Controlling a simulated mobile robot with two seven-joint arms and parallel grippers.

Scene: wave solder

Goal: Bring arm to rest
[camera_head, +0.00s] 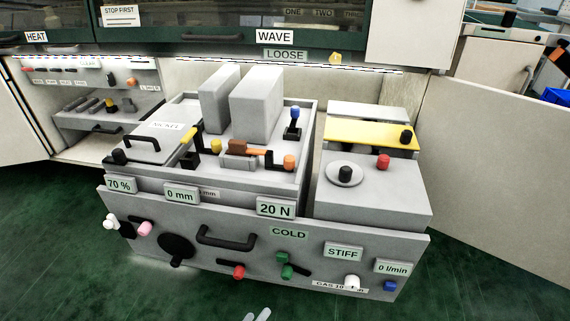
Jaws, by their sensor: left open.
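Only the fingertips of my left gripper (257,315) show, at the bottom edge of the head view. They are pale grey, spread apart, and nothing shows between them. They appear in front of the grey machine drawer front (140,205), below its black handle (228,239), over the green floor in the picture. The rest of the left arm is out of frame. My right gripper is not in view.
The pulled-out machine unit carries knobs, levers and two tall grey blocks (257,103). An open cabinet door (495,170) stands at right and another (22,125) at left. Green floor (60,260) is clear in front.

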